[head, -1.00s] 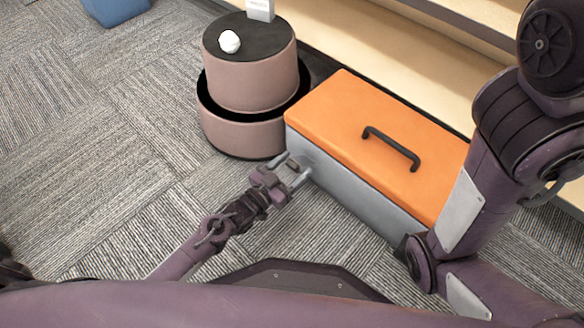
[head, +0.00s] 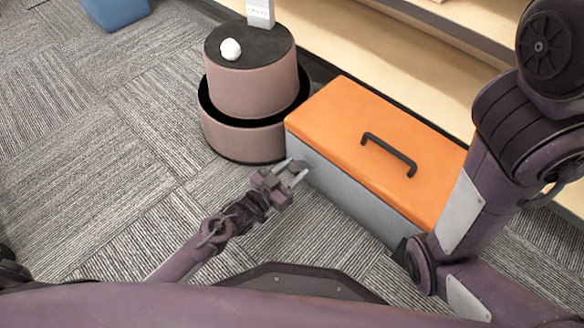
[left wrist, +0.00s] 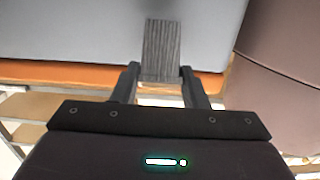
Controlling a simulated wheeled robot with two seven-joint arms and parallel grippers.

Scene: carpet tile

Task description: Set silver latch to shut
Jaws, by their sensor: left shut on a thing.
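The toolbox has an orange lid (head: 345,125) with a black handle and a grey body (head: 350,195); the lid lies down on the body. The silver latch (left wrist: 162,48) shows in the left wrist view as a ribbed grey strip against the grey wall, across the orange lid edge. My left gripper (head: 297,172) is at the front wall near its left end. In the left wrist view its fingers (left wrist: 160,78) are shut on the latch, one on each side. In the head view the latch is hidden or too small to make out. My right gripper is out of view.
A round mauve stool-like drum (head: 250,85) stands behind and left of the toolbox, with a white ball (head: 230,49) and a small white sign (head: 260,12) on top. Pale wooden shelving (head: 400,55) runs behind. A blue object (head: 115,12) is far left. Carpet at left is clear.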

